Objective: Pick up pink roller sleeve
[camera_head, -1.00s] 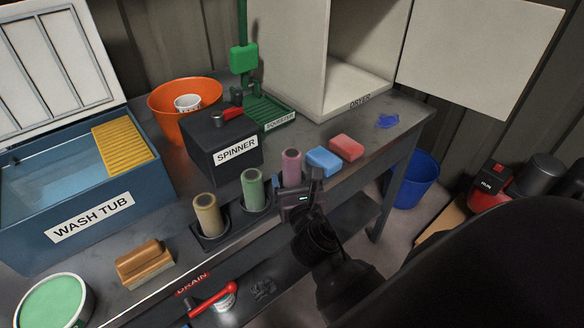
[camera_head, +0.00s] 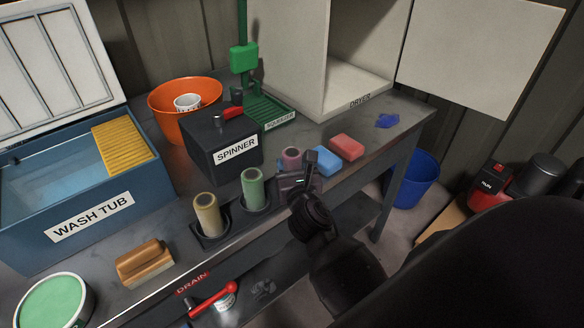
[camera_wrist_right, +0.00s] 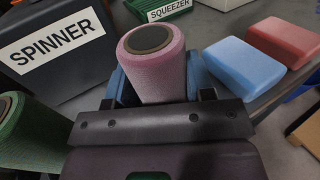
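The pink roller sleeve (camera_head: 291,157) stands upright at the right end of the row of sleeves near the bench's front edge. My right gripper (camera_head: 298,172) is in front of it and hides its lower part in the head view. In the right wrist view the pink sleeve (camera_wrist_right: 153,65) stands between the two blue finger pads of my right gripper (camera_wrist_right: 160,85), one on each side. The fingers look spread around it; firm contact is not visible. The sleeve's base is hidden. My left gripper is not in view.
A green sleeve (camera_head: 252,188) and a tan sleeve (camera_head: 208,214) stand to the left in holders. A blue block (camera_head: 323,161) and a red block (camera_head: 347,147) lie close on the right. The spinner box (camera_head: 222,140) stands behind. A blue bucket (camera_head: 415,182) is beyond the bench's end.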

